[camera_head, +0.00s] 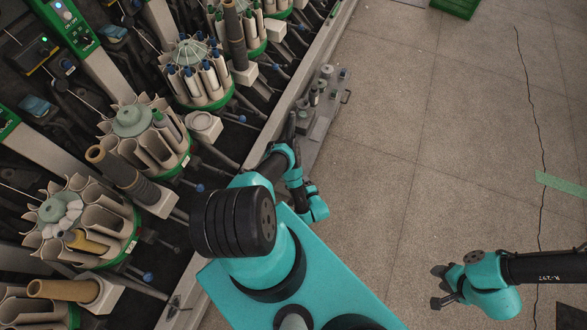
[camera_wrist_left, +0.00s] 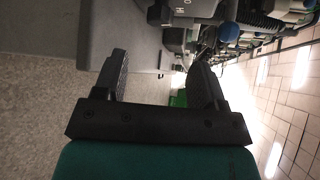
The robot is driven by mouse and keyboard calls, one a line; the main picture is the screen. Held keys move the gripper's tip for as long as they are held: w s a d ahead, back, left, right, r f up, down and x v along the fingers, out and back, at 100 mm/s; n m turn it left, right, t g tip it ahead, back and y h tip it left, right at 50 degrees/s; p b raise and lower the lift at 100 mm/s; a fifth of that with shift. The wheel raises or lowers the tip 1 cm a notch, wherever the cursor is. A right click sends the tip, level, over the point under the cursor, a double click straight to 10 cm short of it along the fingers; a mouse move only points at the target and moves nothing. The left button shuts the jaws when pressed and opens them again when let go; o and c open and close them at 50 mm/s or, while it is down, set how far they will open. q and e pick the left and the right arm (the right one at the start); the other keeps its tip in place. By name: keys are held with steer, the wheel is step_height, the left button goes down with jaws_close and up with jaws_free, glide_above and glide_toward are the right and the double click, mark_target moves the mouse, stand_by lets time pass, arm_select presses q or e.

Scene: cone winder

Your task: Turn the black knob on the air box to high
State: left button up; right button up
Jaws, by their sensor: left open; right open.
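I cannot make out for sure which thing is the air box or its black knob. A green control panel (camera_head: 70,22) with small markings and dark controls is at the top left. My right gripper (camera_head: 438,286) is open and empty over the floor at the lower right. My left gripper is beside the rail, mostly obscured by its own arm in the head view. In the left wrist view, my left gripper (camera_wrist_left: 158,78) is open, with nothing between its fingers.
Several round bobbin magazines (camera_head: 130,120) line the machine on the left, with brown tubes (camera_head: 125,170) among them. The rail (camera_head: 265,135) runs diagonally along its front. The floor (camera_head: 450,130) at right is mostly clear. A green crate (camera_head: 455,6) is at the top.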

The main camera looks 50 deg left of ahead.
arm_select(q)
steer(key=x, duration=1.1)
steer(key=shift+w, duration=0.1)
steer(key=shift+c, duration=0.3)
steer(key=c, duration=0.9)
steer(key=shift+h, duration=0.3)
steer(key=m+g+h, duration=0.2)
steer(key=m+g, duration=0.1)
steer(key=shift+w+r+h, duration=0.15)
steer(key=shift+h, duration=0.25)
steer(key=m+g+h, duration=0.2)
steer(key=m+g, duration=0.1)
steer(key=g, duration=0.1)
steer(key=shift+g, duration=0.3)
steer(key=shift+a+h, duration=0.1)
steer(key=shift+h, duration=0.2)
